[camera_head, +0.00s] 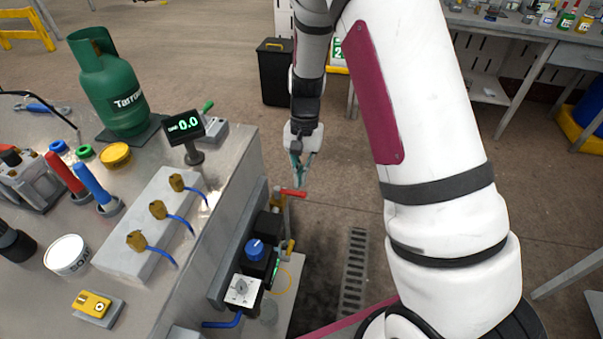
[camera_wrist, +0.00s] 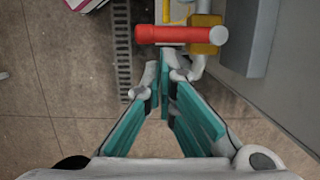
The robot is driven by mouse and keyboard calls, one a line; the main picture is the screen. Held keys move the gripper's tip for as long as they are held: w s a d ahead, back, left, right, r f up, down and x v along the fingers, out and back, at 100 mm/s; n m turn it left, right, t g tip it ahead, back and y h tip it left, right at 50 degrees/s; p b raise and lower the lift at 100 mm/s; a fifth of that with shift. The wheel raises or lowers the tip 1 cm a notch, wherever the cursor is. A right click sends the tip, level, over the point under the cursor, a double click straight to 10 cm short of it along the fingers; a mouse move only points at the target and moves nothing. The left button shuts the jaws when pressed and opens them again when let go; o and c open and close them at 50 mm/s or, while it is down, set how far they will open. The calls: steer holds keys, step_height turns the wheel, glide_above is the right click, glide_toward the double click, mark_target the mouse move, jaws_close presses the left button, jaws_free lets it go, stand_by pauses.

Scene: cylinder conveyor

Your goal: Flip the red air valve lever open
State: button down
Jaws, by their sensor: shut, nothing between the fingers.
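The red air valve lever (camera_head: 294,193) sticks out to the right from a brass valve (camera_head: 278,197) at the side of the bench. In the wrist view the red lever (camera_wrist: 182,35) lies crosswise near the top, with the brass valve body (camera_wrist: 205,35) at its right part. My gripper (camera_head: 300,184), with teal fingers, hangs just above the lever in the head view. In the wrist view my gripper's fingertips (camera_wrist: 166,82) are together, empty, and just below the lever in the picture. I cannot tell whether they touch it.
The steel bench (camera_head: 234,165) carries a green gas cylinder (camera_head: 112,85), a display reading 0.0 (camera_head: 184,125) and a white block with brass valves (camera_head: 150,230). A blue knob (camera_head: 255,250) and a white switch box (camera_head: 242,291) are below the lever. The floor to the right has a drain grate (camera_head: 354,270).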

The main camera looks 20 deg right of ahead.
steer(key=shift+s+m+p, duration=0.4)
steer(key=shift+s+m, duration=0.2)
steer(key=shift+m, duration=0.4)
steer(key=s+a+m+t+p, duration=0.3)
steer(key=s+a+m+p, duration=0.1)
steer(key=m, duration=1.1)
steer(key=shift+s+a+y, duration=0.4)
steer(key=shift+s+a, duration=0.45)
steer(key=shift+a, duration=0.3)
